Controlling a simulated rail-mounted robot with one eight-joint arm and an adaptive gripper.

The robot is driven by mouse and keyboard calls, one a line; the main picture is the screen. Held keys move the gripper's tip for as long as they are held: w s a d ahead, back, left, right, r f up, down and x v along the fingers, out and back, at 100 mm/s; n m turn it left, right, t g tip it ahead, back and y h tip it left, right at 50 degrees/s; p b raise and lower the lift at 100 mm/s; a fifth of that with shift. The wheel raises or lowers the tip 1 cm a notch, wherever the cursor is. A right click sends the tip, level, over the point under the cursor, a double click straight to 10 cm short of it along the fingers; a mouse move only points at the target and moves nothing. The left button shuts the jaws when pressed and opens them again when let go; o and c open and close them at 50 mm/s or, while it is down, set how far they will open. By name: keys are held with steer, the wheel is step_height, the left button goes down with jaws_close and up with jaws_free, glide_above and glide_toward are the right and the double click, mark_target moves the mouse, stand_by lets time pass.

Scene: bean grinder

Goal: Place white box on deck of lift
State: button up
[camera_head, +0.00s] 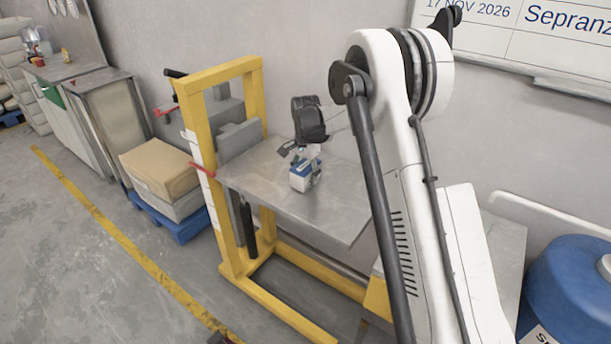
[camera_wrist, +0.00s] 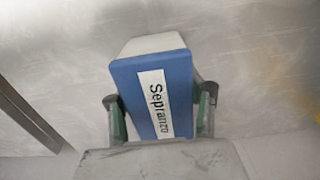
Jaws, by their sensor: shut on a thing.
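The white box (camera_head: 304,172) has a blue band and shows over the grey metal deck of the lift (camera_head: 262,180). In the wrist view the box (camera_wrist: 150,88) shows a blue face with a "Sepranzo" label and a white side behind it. My gripper (camera_head: 301,154) is shut on the box, with one finger on each side; its fingers also show in the wrist view (camera_wrist: 160,112). The box is at or just above the deck; I cannot tell whether it touches. The lift has a yellow frame (camera_head: 224,72).
Metal cabinets (camera_head: 110,110) stand farther left. A blue drum (camera_head: 570,285) stands at the lower right. A grey wall is close behind the lift. Bare deck surrounds the box.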

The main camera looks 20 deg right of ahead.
steer(key=shift+f, duration=0.2)
steer(key=o, duration=1.5)
steer(key=shift+r, duration=0.1)
